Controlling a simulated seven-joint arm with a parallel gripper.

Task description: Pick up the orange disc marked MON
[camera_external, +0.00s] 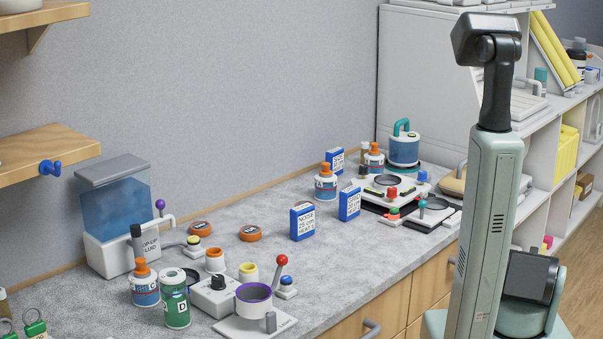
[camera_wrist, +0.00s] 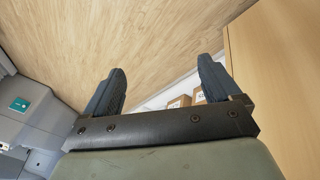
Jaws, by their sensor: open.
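Two orange discs lie flat on the grey counter in the external view. One orange disc (camera_external: 201,228) is nearer the wall. The other orange disc (camera_external: 250,233) is a little to its right. Each has a dark marking on top, too small to read, so I cannot tell which one says MON. My gripper (camera_wrist: 162,68) shows in the wrist view with its two dark fingers wide apart and nothing between them. It faces a wood-plank floor, away from the discs. Neither disc shows in the wrist view.
Bottles, a green can (camera_external: 176,300) and a purple-rimmed cup (camera_external: 253,301) stand in front of the discs. A blue water tank (camera_external: 119,212) stands left. Blue-and-white boxes (camera_external: 302,221) stand right. Bare counter (camera_external: 255,262) lies just around the discs. A wooden shelf (camera_external: 45,160) overhangs at left.

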